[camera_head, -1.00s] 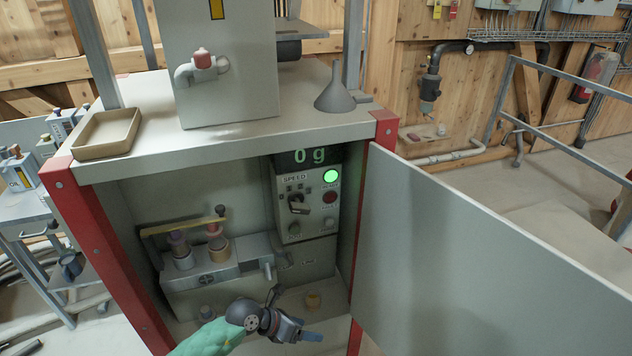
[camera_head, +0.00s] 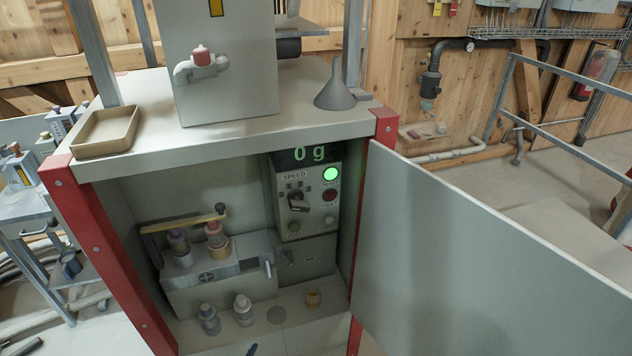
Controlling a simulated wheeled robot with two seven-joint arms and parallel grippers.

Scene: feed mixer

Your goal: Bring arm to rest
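A small dark tip (camera_head: 252,349) shows at the bottom edge of the head view, in front of the cabinet shelf. It appears to be the end of my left gripper; the rest is out of frame, so I cannot tell if it is open or shut. My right gripper is not in view. The open feed mixer cabinet (camera_head: 97,243) has red posts. Its control panel (camera_head: 308,205) has a speed knob (camera_head: 298,201), a lit green button (camera_head: 330,174) and a display (camera_head: 309,154) reading 0 g.
Two capped pieces sit on a grey block (camera_head: 212,284). The open door (camera_head: 470,260) blocks the right. A tray (camera_head: 105,131) and funnel (camera_head: 335,88) are on top.

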